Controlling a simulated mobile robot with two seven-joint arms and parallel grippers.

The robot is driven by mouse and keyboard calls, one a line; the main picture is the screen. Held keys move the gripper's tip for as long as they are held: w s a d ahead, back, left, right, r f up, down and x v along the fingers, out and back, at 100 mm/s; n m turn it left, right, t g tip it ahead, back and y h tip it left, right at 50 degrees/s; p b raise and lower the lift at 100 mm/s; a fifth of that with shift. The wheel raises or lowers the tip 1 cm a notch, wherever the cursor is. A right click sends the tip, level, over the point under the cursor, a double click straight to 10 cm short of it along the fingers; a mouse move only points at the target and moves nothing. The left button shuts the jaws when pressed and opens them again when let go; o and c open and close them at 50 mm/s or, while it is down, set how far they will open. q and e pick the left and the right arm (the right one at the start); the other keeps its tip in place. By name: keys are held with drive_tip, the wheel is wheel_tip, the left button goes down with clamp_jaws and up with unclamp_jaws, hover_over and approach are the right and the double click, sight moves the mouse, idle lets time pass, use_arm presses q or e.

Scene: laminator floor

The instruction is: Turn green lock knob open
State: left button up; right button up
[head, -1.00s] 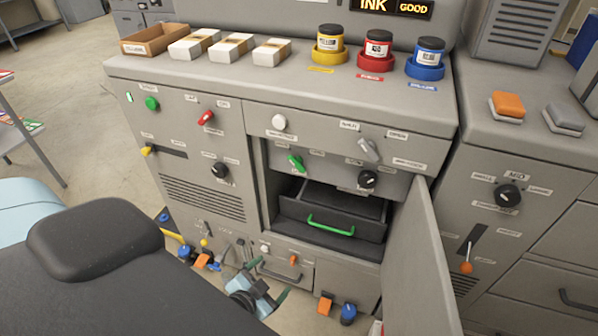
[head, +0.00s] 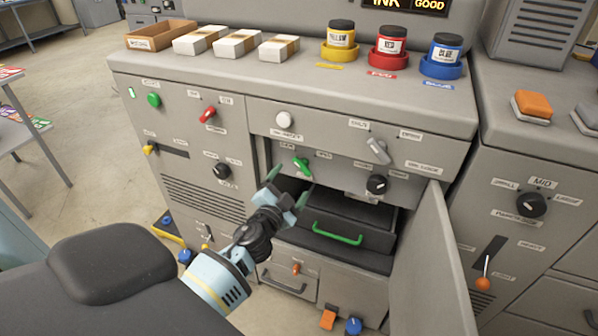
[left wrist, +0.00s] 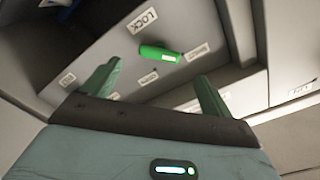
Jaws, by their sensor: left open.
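The green lock knob (head: 302,167) is on the recessed panel above the open drawer in the head view. My left gripper (head: 289,184) is open and empty, just below and left of the knob in the head view. Its two green fingers (left wrist: 155,90) point toward the panel, with the knob beyond and between them. They look apart from the knob. My right gripper is not in view.
The cabinet door (head: 432,268) stands open at the right of the recess. A dark drawer with a green handle (head: 337,233) is below the knob. A black knob (head: 376,185) and a grey switch (head: 378,150) are to the right. Ink jars stand on top.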

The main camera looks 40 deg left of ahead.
sight(301, 168)
use_arm(q)
drive_tip(key=shift+x, duration=3.2)
drive_tip(key=shift+d, duration=0.1)
drive_tip(key=c, duration=1)
